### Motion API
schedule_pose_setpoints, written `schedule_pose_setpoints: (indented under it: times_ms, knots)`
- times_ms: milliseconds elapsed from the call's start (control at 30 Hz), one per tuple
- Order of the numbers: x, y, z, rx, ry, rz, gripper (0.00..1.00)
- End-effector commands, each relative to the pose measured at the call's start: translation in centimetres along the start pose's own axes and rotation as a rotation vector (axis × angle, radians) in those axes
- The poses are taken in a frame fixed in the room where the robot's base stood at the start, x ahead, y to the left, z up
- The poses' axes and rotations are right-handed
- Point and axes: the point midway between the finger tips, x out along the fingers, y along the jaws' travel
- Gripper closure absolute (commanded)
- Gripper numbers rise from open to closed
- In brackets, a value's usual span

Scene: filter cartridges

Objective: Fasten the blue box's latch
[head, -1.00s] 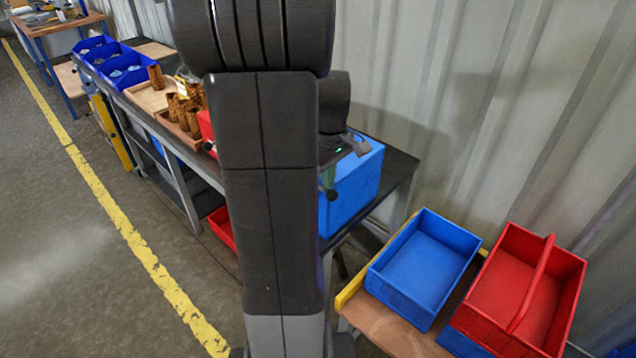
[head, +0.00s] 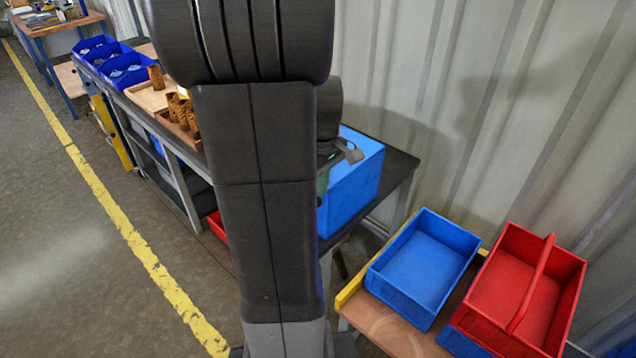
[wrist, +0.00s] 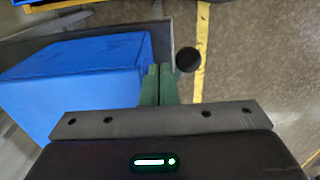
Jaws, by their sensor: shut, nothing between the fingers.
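The blue box (head: 357,185) stands on the dark top of a bench, partly hidden behind my arm in the head view. Its lid and a side fill the left of the wrist view (wrist: 80,85). A round black knob (wrist: 188,60) shows just right of the box in the wrist view; what it is attached to is hidden. My gripper (wrist: 158,84) has its green fingers shut together with nothing between them. They are beside the box's side, just left of the knob in the picture. I cannot tell whether they touch either one. The latch's shape is not clear.
An open blue bin (head: 425,262) and a red carrier with a handle (head: 535,290) stand on a lower wooden surface at right. Wooden trays with brown cartridges (head: 183,115) and blue bins (head: 125,68) lie along the bench. A corrugated wall (head: 430,100) is close behind.

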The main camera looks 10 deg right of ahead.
Motion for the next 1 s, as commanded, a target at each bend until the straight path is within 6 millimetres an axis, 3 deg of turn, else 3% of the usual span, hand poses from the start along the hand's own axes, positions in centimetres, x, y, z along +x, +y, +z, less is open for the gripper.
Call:
schedule_pose_setpoints:
  times_ms: [1000]
  knots:
    - [0.0, -1.9, -0.9, -0.001, 0.0, 0.0, 1.0]
